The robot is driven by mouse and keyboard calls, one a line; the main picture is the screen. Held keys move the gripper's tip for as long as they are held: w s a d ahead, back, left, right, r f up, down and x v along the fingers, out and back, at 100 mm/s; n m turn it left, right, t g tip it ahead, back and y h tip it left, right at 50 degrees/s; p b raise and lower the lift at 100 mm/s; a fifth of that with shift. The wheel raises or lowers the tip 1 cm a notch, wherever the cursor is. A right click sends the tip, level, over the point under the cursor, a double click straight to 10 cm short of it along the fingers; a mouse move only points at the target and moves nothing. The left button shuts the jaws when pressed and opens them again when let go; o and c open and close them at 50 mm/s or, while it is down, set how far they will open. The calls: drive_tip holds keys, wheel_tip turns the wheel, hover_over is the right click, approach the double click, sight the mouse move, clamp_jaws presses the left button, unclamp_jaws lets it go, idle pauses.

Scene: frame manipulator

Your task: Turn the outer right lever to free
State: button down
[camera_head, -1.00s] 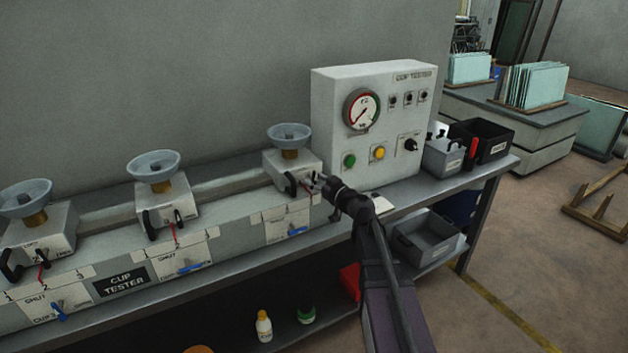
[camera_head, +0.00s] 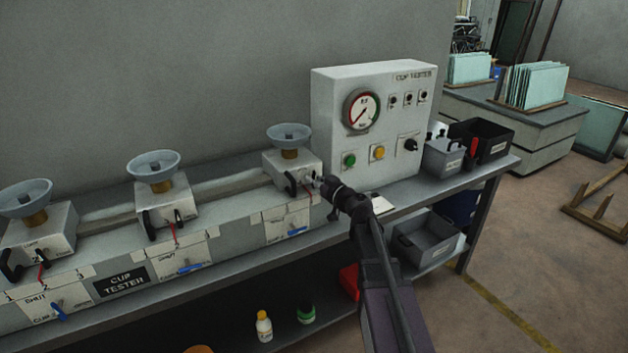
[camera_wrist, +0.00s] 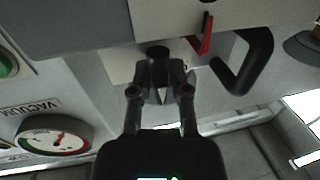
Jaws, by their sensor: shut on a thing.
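The cup tester's right station (camera_head: 275,165) is a pale block with a blue-grey cup (camera_head: 289,136) on top. A black bent handle (camera_head: 291,184) is on its front; in the wrist view this handle (camera_wrist: 247,68) hangs beside a red pointer (camera_wrist: 206,35). My gripper (camera_head: 318,183) is at the right end of this station's front. In the wrist view my gripper (camera_wrist: 160,80) is shut on a dark knob-like lever end (camera_wrist: 157,52). The fingers hide most of this lever, so I cannot tell its setting.
The white control box (camera_head: 372,125) with gauge and buttons stands close behind and right of my gripper. Two more cup stations (camera_head: 168,205) (camera_head: 45,238) stand to the left. Grey and black bins (camera_head: 443,158) (camera_head: 483,141) sit at the bench's right end.

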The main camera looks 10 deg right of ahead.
drive_tip(key=shift+m, duration=0.4)
drive_tip(key=m+b, duration=0.1)
drive_tip(key=m, duration=0.2)
drive_tip(key=shift+t, duration=0.4)
drive_tip(key=m+t+b, duration=0.1)
drive_tip(key=m, duration=0.4)
drive_tip(key=shift+w+d+f+b, duration=0.1)
drive_tip(key=shift+b, duration=0.25)
drive_tip(key=m+t+h+b, duration=0.1)
drive_tip(key=m, duration=0.4)
drive_tip(key=shift+m, duration=0.4)
drive_tip(key=m, duration=0.2)
drive_tip(key=m+h, duration=0.1)
drive_tip(key=m, duration=0.2)
drive_tip(key=shift+d+m+t+h, duration=0.1)
drive_tip(key=shift+m+t+h, duration=0.2)
drive_tip(key=c, duration=0.6)
unclamp_jaws()
drive_tip(key=shift+f, duration=0.1)
